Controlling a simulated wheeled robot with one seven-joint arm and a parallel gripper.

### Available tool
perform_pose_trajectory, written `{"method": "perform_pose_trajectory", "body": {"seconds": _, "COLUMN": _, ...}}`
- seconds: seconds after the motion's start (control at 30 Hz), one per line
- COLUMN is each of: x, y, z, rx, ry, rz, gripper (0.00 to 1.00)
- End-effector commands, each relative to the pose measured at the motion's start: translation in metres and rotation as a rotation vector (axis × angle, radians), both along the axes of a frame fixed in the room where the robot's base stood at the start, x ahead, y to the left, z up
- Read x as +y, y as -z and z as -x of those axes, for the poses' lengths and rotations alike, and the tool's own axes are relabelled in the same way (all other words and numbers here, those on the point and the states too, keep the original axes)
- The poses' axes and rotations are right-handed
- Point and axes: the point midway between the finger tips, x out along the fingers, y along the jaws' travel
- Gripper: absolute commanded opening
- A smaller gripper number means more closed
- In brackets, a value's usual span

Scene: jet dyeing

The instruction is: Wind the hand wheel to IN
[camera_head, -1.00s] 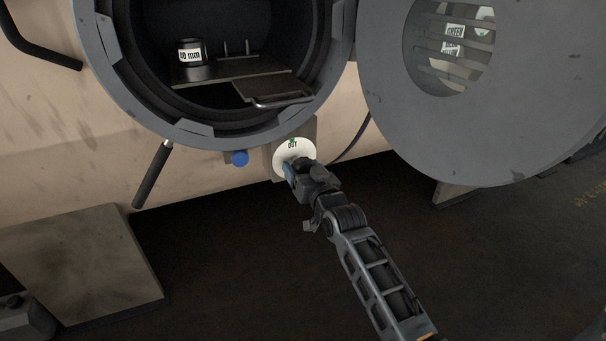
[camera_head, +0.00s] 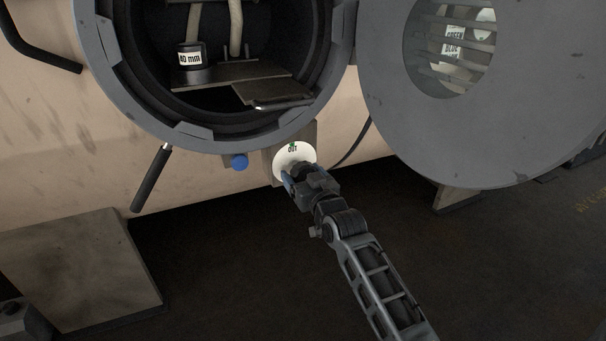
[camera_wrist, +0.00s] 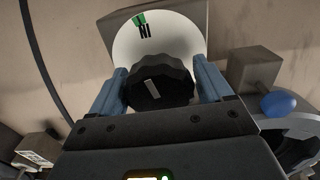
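The hand wheel (camera_wrist: 158,84) is a dark, ribbed knob with a pale bar on its face. It sits in front of a white round dial (camera_head: 294,153). In the head view the dial's upper edge reads OUT beside a green mark. The wrist view shows IN, upside down, beside a green mark on the dial (camera_wrist: 178,38). My gripper (camera_wrist: 158,82) has one blue finger on each side of the wheel, and both appear to touch its rim. In the head view my gripper (camera_head: 292,177) covers the lower right of the dial and most of the wheel.
A blue knob (camera_head: 239,161) sits left of the dial. A black-handled lever (camera_head: 152,180) hangs further left. The round vessel opening (camera_head: 110,75) is above, with a 40 mm part (camera_head: 193,63) inside. The open round door (camera_head: 540,110) stands to the right.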

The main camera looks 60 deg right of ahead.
Motion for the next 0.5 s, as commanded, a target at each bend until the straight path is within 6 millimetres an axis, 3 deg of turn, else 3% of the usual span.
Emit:
{"method": "perform_pose_trajectory", "body": {"seconds": 0.17, "x": -0.0004, "y": -0.0012, "z": 0.0001, "rx": -0.003, "ry": 0.001, "rz": 0.001, "gripper": 0.95}}
{"method": "perform_pose_trajectory", "body": {"seconds": 0.5, "x": 0.0023, "y": -0.0023, "z": 0.0059, "rx": -0.003, "ry": 0.003, "rz": 0.005, "gripper": 0.95}}
